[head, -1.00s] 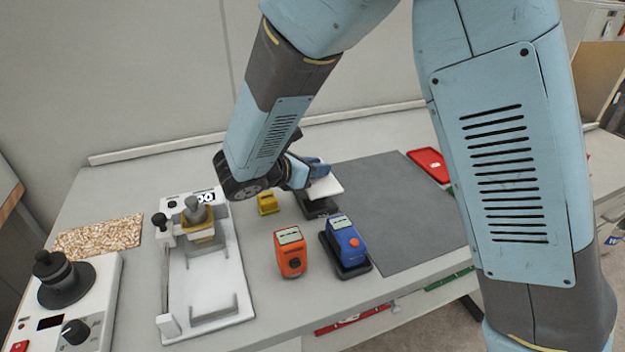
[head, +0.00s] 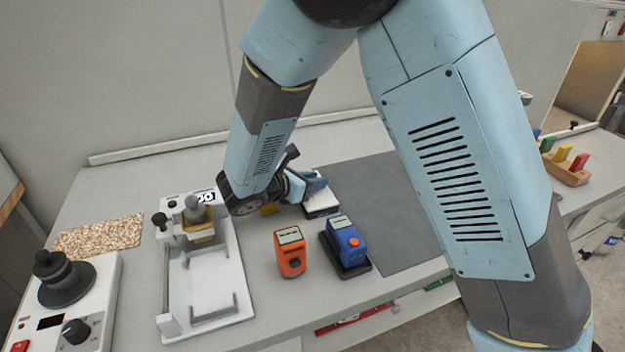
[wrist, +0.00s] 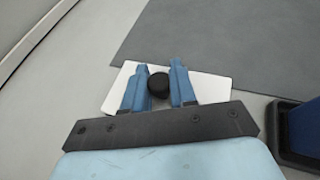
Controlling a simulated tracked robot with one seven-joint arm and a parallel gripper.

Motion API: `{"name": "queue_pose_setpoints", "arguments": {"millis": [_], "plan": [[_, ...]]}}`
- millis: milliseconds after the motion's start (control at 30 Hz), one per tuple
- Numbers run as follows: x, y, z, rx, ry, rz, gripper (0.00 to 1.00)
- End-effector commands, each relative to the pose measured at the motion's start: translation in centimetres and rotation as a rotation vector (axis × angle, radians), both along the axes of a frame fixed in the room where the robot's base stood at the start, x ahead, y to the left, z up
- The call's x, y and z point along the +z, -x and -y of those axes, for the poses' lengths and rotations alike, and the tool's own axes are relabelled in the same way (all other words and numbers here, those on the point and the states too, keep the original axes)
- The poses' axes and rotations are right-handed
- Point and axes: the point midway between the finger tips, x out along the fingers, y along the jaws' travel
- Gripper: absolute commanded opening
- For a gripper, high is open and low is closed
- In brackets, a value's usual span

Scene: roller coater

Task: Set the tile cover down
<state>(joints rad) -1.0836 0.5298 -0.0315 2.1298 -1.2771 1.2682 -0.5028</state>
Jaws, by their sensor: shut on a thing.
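The tile cover is a flat white plate with a round black knob. In the wrist view the cover (wrist: 212,88) lies below my gripper (wrist: 157,80), whose two blue fingers are shut on the knob (wrist: 158,86).
A grey mat (head: 380,190) lies to the right. An orange device (head: 290,252) and a blue device (head: 347,241) on a dark stand are in front.

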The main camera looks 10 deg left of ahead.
Motion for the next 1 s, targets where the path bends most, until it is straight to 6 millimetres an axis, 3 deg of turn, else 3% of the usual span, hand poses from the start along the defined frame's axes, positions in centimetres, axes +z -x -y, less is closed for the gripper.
{"name": "queue_pose_setpoints", "arguments": {"millis": [167,200,433,833,1000], "plan": [[-0.4,0.0,0.0,0.0,0.001,-0.001,0.0],[-0.5,0.0,0.0,0.0,0.0,0.0,0.28],[-0.4,0.0,0.0,0.001,0.0,0.0,0.5],[0.4,0.1,-0.1,0.001,-0.002,0.0,0.52],[1.4,2.0,-1.6,0.005,-0.002,0.0,0.52]]}}
